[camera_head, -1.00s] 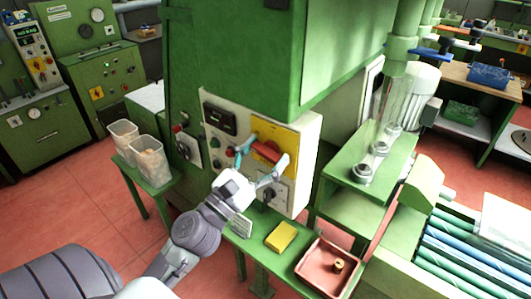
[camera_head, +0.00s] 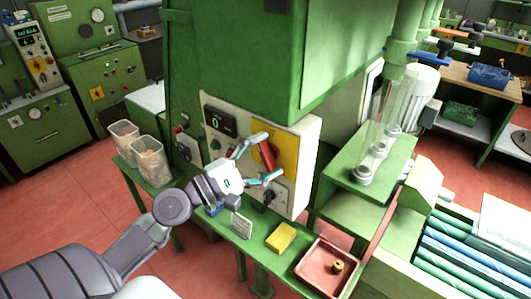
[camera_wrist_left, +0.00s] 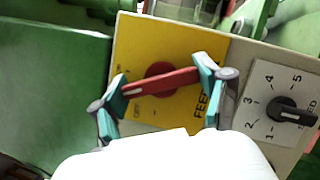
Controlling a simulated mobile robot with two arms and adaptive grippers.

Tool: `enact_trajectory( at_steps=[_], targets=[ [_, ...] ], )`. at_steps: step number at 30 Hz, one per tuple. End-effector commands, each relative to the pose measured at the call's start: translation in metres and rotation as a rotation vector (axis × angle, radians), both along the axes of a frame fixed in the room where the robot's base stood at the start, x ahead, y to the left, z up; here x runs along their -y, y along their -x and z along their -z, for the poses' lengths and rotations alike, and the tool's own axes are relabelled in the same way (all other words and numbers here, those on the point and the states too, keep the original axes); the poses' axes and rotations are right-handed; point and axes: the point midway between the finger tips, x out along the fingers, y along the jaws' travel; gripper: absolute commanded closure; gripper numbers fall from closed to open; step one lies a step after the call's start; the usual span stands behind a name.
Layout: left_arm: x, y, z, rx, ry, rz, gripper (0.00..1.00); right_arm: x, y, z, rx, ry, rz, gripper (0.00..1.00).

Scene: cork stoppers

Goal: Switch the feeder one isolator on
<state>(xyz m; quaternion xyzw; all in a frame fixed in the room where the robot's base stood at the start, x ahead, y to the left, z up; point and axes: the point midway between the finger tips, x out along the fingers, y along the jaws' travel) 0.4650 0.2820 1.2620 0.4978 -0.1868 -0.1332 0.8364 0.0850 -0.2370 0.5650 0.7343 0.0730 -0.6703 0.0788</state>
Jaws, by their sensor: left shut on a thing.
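The feeder isolator is a red handle (camera_head: 268,156) on a yellow plate (camera_head: 287,147) on the pale control panel of the green machine. In the head view the handle stands close to upright. In the left wrist view the red handle (camera_wrist_left: 170,81) lies across the yellow plate (camera_wrist_left: 150,45), which carries partly hidden lettering starting "FEE". My left gripper (camera_head: 263,160) is shut on the handle, one teal finger at each end; it also shows in the left wrist view (camera_wrist_left: 163,85). My right gripper is not in view.
A black numbered knob (camera_wrist_left: 291,114) sits beside the yellow plate. A dark display (camera_head: 219,121) with a lit digit is at the panel's upper left. Below are a yellow block (camera_head: 281,237) and a red tray (camera_head: 312,284). Clear bins (camera_head: 151,160) stand left.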

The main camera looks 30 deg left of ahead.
Motion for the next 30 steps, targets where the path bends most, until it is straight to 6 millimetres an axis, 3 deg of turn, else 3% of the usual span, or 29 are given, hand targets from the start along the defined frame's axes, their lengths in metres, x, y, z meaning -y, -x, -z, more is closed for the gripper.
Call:
enact_trajectory(
  at_steps=[15,30],
  targets=[
    [0.0,0.0,-0.001,0.028,-0.395,0.003,0.6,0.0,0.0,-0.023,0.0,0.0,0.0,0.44],
    [0.001,0.0,0.001,0.037,-0.505,0.003,0.6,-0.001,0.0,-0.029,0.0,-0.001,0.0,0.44]
  ],
)
